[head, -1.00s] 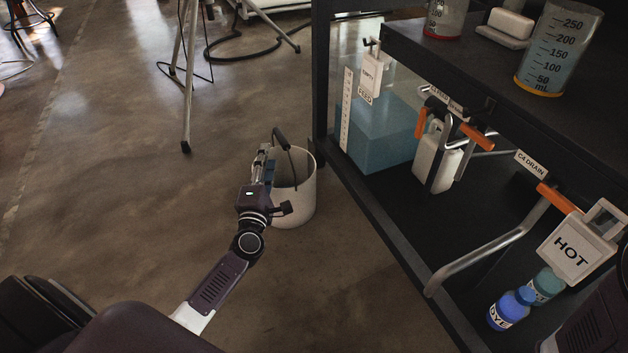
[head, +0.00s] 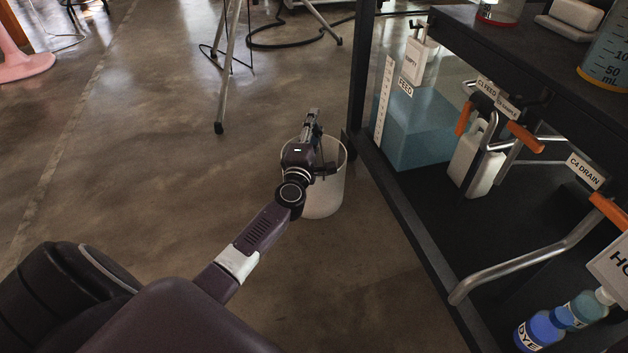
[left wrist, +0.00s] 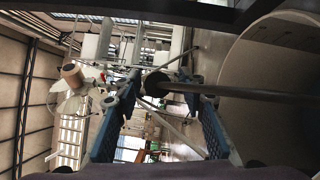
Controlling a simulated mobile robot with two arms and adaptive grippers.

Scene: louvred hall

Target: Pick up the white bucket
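The white bucket (head: 325,197) stands upright on the floor beside the dark rack. My left gripper (head: 312,118) is at the bucket's mouth and covers part of its rim in the head view. In the left wrist view, my left gripper's blue-padded fingers (left wrist: 168,95) stand apart, so it is open. The bucket's dark handle (left wrist: 245,92) runs across from the right, and its thicker black grip shows between the fingers. They do not look closed on it. The bucket's pale inside (left wrist: 275,65) fills the right of that view. My right gripper is not in view.
The dark rack (head: 415,230) stands close to the bucket's right, with a metal pipe (head: 530,255), orange-handled valves, a blue tank (head: 415,135) and dye bottles (head: 540,330). A tripod leg (head: 228,75) stands behind left. The floor left of the bucket is clear.

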